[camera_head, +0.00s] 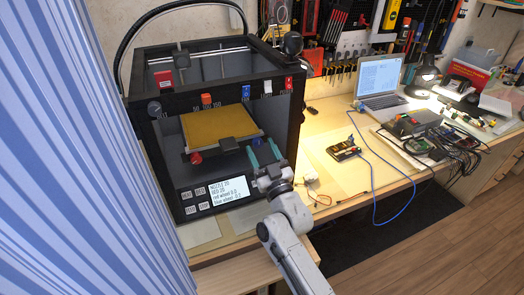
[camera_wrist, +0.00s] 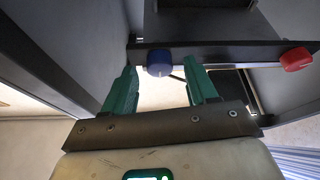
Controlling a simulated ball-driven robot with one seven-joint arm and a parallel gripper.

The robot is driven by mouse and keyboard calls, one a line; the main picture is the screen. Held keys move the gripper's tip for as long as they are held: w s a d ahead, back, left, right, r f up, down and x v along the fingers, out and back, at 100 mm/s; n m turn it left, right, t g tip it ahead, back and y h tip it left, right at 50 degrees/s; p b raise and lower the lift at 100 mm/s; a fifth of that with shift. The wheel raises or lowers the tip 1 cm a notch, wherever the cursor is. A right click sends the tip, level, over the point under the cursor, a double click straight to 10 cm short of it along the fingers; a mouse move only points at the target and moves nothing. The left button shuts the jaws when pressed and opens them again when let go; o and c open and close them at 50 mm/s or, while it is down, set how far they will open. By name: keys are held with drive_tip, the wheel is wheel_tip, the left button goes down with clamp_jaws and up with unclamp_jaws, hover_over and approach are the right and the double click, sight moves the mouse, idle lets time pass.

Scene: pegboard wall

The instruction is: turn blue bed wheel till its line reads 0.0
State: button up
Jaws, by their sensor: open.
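The black printer (camera_head: 158,128) holds a tan bed plate (camera_head: 220,124). The blue bed wheel (camera_wrist: 159,62) sits under the bed's front edge; in the head view it shows small (camera_head: 256,141) near the front right corner. My gripper (camera_wrist: 163,75) is open, with teal fingers either side of the blue wheel and visible gaps to it. In the head view my gripper (camera_head: 263,150) reaches in at the printer's front right. The display (camera_head: 228,191) has a red wheel line and a blue wheel line at the bottom; the blue wheel's value is too small to read surely.
A red wheel (camera_head: 196,158) sits at the bed's front left, and in the wrist view (camera_wrist: 296,59) right of the blue one. The printer's right post (camera_head: 295,125) stands close to my gripper. A laptop (camera_head: 381,78) and a small board (camera_head: 344,149) lie on the bench.

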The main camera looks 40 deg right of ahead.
drive_tip(key=c, duration=1)
drive_tip(key=shift+c, duration=0.2)
drive_tip(key=shift+r+m+p, duration=0.1)
drive_tip(key=shift+m+p, duration=0.3)
drive_tip(key=shift+p, duration=0.2)
drive_tip(key=shift+w+a+r+m+h+p, duration=0.15)
drive_tip(key=shift+m+h+p, duration=0.45)
drive_tip(key=shift+m+p, duration=0.3)
drive_tip(key=m+g+h+p, duration=0.1)
drive_tip(key=m+p, duration=0.1)
drive_tip(key=m+h+p, duration=0.1)
drive_tip(key=m+p, duration=0.1)
drive_tip(key=shift+m+g, duration=0.4)
drive_tip(key=m+g+h+p, duration=0.1)
drive_tip(key=m+p, duration=0.1)
drive_tip(key=m, duration=0.1)
drive_tip(key=m+g+h+p, duration=0.1)
drive_tip(key=m+p, duration=0.2)
drive_tip(key=shift+a+m, duration=0.15)
drive_tip(key=shift+m, duration=0.25)
drive_tip(key=shift+m+g+p, duration=0.65)
drive_tip(key=shift+m+g, duration=0.05)
drive_tip(key=shift+m, duration=0.3)
drive_tip(key=shift+m+h, duration=0.3)
drive_tip(key=shift+h, duration=0.1)
